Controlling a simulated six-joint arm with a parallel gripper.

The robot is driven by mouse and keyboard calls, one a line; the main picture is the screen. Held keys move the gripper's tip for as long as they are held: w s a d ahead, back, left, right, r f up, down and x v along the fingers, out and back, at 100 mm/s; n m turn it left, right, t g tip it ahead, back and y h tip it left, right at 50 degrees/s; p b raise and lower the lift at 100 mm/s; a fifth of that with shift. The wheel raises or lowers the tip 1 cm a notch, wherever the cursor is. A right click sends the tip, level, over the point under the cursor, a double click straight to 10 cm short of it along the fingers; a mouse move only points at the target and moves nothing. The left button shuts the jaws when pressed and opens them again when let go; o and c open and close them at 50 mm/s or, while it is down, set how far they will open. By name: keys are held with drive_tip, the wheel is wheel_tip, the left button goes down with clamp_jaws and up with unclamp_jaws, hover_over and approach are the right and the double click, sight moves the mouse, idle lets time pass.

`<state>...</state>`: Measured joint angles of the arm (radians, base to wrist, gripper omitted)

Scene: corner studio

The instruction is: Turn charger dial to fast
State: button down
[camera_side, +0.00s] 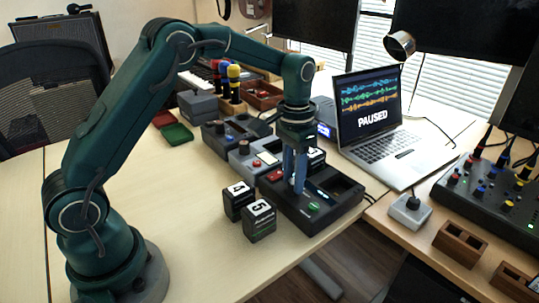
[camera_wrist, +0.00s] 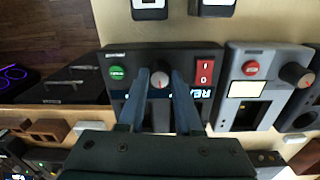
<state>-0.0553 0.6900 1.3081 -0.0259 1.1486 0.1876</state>
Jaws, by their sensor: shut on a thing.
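The black charger (camera_side: 339,208) stands on the wooden table under my gripper (camera_side: 295,180). In the wrist view, its panel (camera_wrist: 213,54) carries a green button (camera_wrist: 117,72), a red rocker switch (camera_wrist: 204,73), a partly covered lit display, and a round dial (camera_wrist: 160,81) between them. My gripper (camera_wrist: 160,77) points down, with its blue fingers shut on the dial, one on each side. The dial shows a light pointer mark towards the top of the wrist view; its scale words are too small to read. In the side view the fingers mostly hide the dial.
Two dark battery packs, marked 4 (camera_side: 238,202) and 5 (camera_side: 259,224), stand in front of the charger. A grey device (camera_side: 245,160) with its own red button and dial sits beside it. A laptop (camera_side: 372,110) reading PAUSED stands behind. The table's left part is clear.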

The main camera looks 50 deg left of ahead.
drive_tip(key=shift+m, duration=0.3)
drive_tip(key=c, duration=0.6)
unclamp_jaws()
drive_tip(key=shift+r, duration=2.65)
